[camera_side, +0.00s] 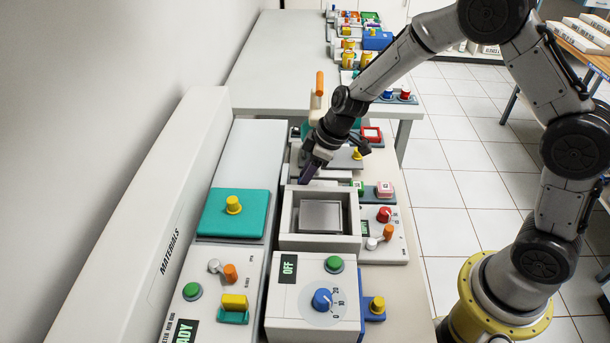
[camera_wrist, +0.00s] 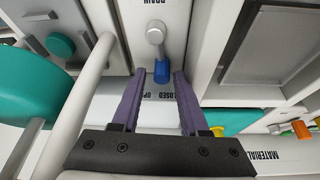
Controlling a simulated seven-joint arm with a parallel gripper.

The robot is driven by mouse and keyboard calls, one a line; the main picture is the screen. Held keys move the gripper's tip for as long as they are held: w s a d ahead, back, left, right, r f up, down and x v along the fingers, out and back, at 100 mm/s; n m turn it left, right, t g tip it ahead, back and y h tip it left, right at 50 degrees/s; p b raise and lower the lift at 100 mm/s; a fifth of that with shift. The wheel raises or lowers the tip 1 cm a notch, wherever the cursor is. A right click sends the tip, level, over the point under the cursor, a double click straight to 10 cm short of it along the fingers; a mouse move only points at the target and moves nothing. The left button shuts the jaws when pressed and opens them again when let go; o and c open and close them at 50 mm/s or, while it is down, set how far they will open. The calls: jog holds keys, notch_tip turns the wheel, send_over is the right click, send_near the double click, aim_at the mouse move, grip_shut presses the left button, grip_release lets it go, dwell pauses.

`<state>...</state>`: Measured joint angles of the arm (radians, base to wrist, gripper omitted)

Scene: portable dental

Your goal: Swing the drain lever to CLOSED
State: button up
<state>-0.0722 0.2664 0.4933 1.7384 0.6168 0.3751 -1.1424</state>
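The drain lever shows in the wrist view, with a silver round pivot (camera_wrist: 155,34) and a short blue handle (camera_wrist: 162,71) pointing down the picture. I cannot tell whether a finger touches the handle. In the side view my gripper (camera_side: 307,172) points down behind the grey basin; the drain lever cannot be made out there.
The square basin (camera_side: 287,221) stands right in front of my gripper. A white post with an orange tip (camera_side: 319,84) rises behind it. In the wrist view a pale bar (camera_wrist: 78,105) and a teal round part (camera_wrist: 30,92) are close on the left.

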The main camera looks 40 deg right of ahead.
jog(key=shift+a, duration=0.15)
jog(key=m, duration=0.2)
jog(key=h, duration=0.1)
jog(key=shift+w+d+m, duration=0.25)
jog(key=shift+d+m, duration=0.05)
jog(key=shift+m, duration=0.1)
jog(key=shift+w+d+m+t+h, duration=0.15)
jog(key=shift+d+m+h, duration=0.1)
jog(key=shift+m, duration=0.5)
jog(key=shift+w+d+m+t+h, duration=0.2)
jog(key=shift+m+h, duration=0.1)
jog(key=shift+m, duration=0.4)
jog(key=shift+w+d+m+t+h, duration=0.15)
jog(key=shift+d+m+h, duration=0.1)
jog(key=shift+m, duration=0.5)
jog(key=s+d+r+t, duration=0.1)
jog(key=s+r, duration=0.3)
jog(key=r, duration=0.6)
jog(key=s+d+r+t, duration=0.15)
jog(key=s+r, duration=0.25)
jog(key=r, duration=0.6)
jog(key=s+d+r, duration=0.1)
jog(key=s+r, duration=0.1)
jog(key=s, duration=0.4)
jog(key=s+d+r+m, duration=0.1)
jog(key=s+d+r, duration=0.1)
jog(key=s, duration=0.4)
jog(key=shift+s+d+r, duration=0.25)
jog(key=shift+r, duration=0.05)
